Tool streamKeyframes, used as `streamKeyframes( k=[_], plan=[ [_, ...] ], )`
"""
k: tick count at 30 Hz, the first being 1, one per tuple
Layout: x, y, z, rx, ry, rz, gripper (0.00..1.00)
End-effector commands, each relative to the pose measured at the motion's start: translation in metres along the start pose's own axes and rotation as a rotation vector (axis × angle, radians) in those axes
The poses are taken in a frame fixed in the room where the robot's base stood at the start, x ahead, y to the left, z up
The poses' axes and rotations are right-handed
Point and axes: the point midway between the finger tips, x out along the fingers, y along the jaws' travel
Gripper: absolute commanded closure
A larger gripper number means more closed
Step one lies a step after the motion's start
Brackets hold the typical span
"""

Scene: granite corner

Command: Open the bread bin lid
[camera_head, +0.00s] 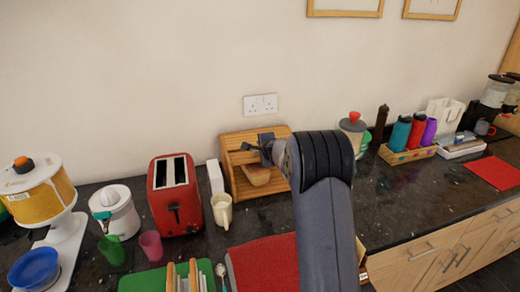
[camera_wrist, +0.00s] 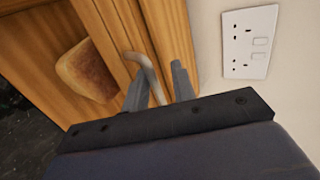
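The wooden bread bin (camera_head: 232,157) stands against the wall in the head view, with its front open and a loaf of bread (camera_head: 256,174) showing inside. The loaf also shows in the wrist view (camera_wrist: 86,70). The lid (camera_wrist: 118,30) looks raised near the top of the bin. Its curved metal handle (camera_wrist: 147,70) lies between the fingers of my gripper (camera_wrist: 160,88), close to the left finger. A gap shows on the right finger's side, so my gripper is open around the handle. My arm hides the bin's right part in the head view.
A glass jar (camera_head: 353,128) stands to the right.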

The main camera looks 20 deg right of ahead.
Motion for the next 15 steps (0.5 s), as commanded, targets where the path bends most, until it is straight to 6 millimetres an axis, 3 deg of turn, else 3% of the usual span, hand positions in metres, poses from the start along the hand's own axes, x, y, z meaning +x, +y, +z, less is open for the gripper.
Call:
streamKeyframes(
  k=[15],
  plan=[
    [-0.075, -0.003, 0.0, -0.001, 0.0, -0.008, 0.75]
  ],
)
